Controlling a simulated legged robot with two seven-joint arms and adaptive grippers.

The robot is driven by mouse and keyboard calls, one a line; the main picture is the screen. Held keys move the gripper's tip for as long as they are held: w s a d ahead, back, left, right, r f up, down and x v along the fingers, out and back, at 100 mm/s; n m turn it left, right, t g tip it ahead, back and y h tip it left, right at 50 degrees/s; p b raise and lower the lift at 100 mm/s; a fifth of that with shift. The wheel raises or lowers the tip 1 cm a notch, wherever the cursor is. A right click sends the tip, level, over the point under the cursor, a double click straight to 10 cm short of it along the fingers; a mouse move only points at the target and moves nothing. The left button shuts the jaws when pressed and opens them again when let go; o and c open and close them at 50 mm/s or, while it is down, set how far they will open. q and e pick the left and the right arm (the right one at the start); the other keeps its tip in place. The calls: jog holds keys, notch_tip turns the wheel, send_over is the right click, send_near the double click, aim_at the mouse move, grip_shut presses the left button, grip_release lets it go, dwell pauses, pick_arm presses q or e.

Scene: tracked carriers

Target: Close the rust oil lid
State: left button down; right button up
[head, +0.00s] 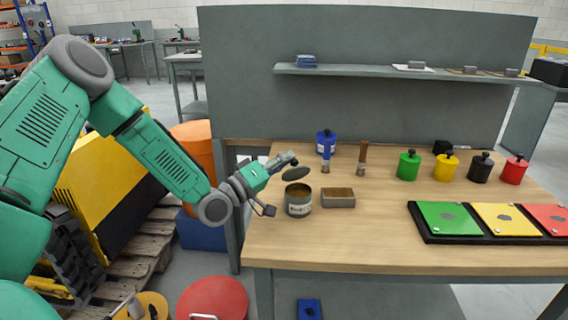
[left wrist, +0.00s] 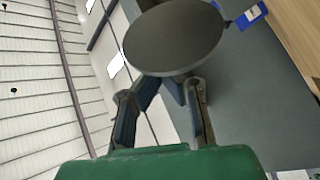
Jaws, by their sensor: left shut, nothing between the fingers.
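The grey can (head: 298,208) with a pale label, likely the rust oil, stands upright and open near the table's left edge. Its dark round lid (head: 296,174) is raised above the opening and tilted; any hinge is not clear. My left gripper (head: 291,159) is shut and empty, its fingertips just above and left of the lid. In the left wrist view the lid (left wrist: 175,38) is a large dark disc just beyond the fingertips (left wrist: 172,84), overlapping them; I cannot tell whether they touch. My right gripper is out of view.
A grey open box (head: 338,198) stands right of the can. Several coloured containers (head: 409,166) and a tray (head: 428,238) of coloured plates are further right. The table front (head: 330,247) is clear.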

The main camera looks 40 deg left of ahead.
aim_at(292, 169)
pick_arm(q)
jog(key=m, duration=0.1)
jog(key=d+m+h+b, duration=0.1)
jog(key=m, duration=0.1)
jog(key=s+d+m+h, duration=0.1)
jog(key=shift+s+f+m, duration=0.1)
jog(key=shift+f+m, duration=0.15)
jog(key=shift+m, duration=0.15)
jog(key=shift+s+d+f+b, duration=0.1)
jog(key=shift+s+d+b, duration=0.15)
jog(key=shift+b, duration=0.15)
